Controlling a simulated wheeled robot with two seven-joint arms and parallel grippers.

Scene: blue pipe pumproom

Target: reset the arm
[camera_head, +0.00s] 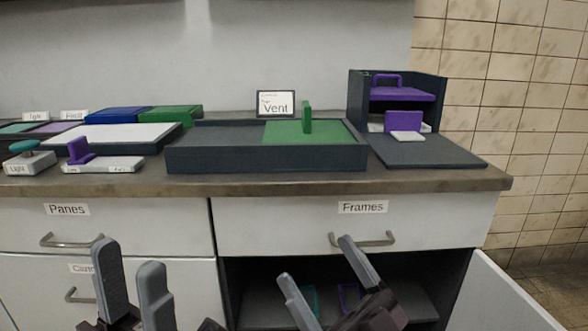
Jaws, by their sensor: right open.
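My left gripper (127,253) is at the lower left, in front of the cabinet below the drawer labelled "Panes" (150,217). Its two grey fingers point up and stand apart with nothing between them. My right gripper (316,260) is at the lower middle, in front of the open cupboard below the drawer labelled "Frames" (275,230). Its fingers are tilted to the upper left, spread apart and empty. One fingertip overlaps the Frames handle (376,240) in the picture; I cannot tell whether they touch. Both arms are mostly out of frame.
The counter (440,180) holds a dark tray (215,160) with a green panel (330,132), a "Vent" sign (275,103), and a dark box (440,90) with purple pieces. A white door (505,300) stands open at the lower right. Both drawers look closed.

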